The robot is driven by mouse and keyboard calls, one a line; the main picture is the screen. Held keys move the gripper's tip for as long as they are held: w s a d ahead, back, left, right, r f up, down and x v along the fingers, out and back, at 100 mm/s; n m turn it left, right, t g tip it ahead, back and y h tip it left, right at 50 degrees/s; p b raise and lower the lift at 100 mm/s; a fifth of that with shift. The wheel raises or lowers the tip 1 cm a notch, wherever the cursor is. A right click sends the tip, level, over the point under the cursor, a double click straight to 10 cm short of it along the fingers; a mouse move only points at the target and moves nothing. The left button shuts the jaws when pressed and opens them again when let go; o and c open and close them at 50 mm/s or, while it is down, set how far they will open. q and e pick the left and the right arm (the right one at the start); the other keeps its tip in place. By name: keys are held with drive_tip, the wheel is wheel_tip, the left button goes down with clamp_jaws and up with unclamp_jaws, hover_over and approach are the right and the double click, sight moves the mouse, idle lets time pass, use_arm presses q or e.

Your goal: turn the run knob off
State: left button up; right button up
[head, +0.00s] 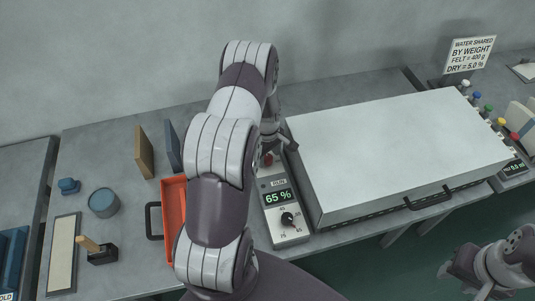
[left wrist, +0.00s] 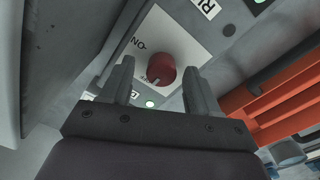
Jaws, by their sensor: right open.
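The red run knob (left wrist: 161,68) sits on a white plate of the control box, with an ON label beside it in the left wrist view. A bit of the red knob (head: 267,160) shows in the head view, partly hidden by my left arm. My left gripper (left wrist: 158,66) is open, its fingers on either side of the knob in the picture; contact cannot be told. My right gripper (head: 459,272) is open and empty at the lower right.
The control box (head: 292,236) shows 65 % above a black dial (head: 288,218). A large white-lidded machine (head: 400,145) stands close on its right. An orange tray (head: 173,205) lies on its left.

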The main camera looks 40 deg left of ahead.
sight(267, 158)
use_arm(q)
drive_tip(key=shift+r, duration=0.3)
wheel_tip(267, 158, up, 12)
drive_tip(key=b, duration=0.2)
drive_tip(key=shift+s, duration=0.2)
